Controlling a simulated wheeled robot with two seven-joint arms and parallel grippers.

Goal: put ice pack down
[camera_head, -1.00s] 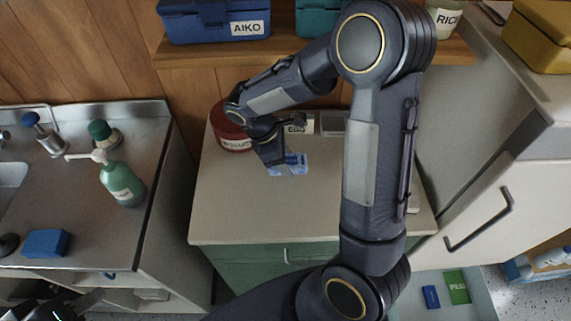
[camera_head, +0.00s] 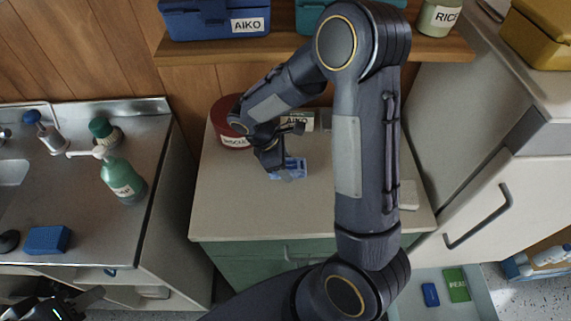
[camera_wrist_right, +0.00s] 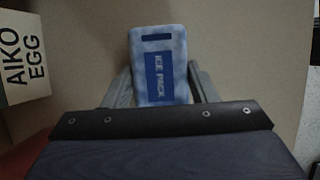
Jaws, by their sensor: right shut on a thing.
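The ice pack (camera_head: 289,169) is a pale blue mottled slab with a dark blue label, over the beige counter (camera_head: 240,207). My right gripper (camera_head: 277,163) is shut on it. The wrist view shows the pack (camera_wrist_right: 158,35) between the two fingers (camera_wrist_right: 160,88), its label readable. I cannot tell whether the pack touches the counter. My left gripper (camera_head: 78,304) is at the lower left edge, partly cut off, and its fingers are unclear.
A dark red biscuit tin (camera_head: 228,126) stands close left of my right gripper. A box labelled AIKO EGG (camera_wrist_right: 20,58) is behind it. A shelf (camera_head: 190,51) with boxes runs above. The front of the counter is clear. A sink unit (camera_head: 75,180) stands left.

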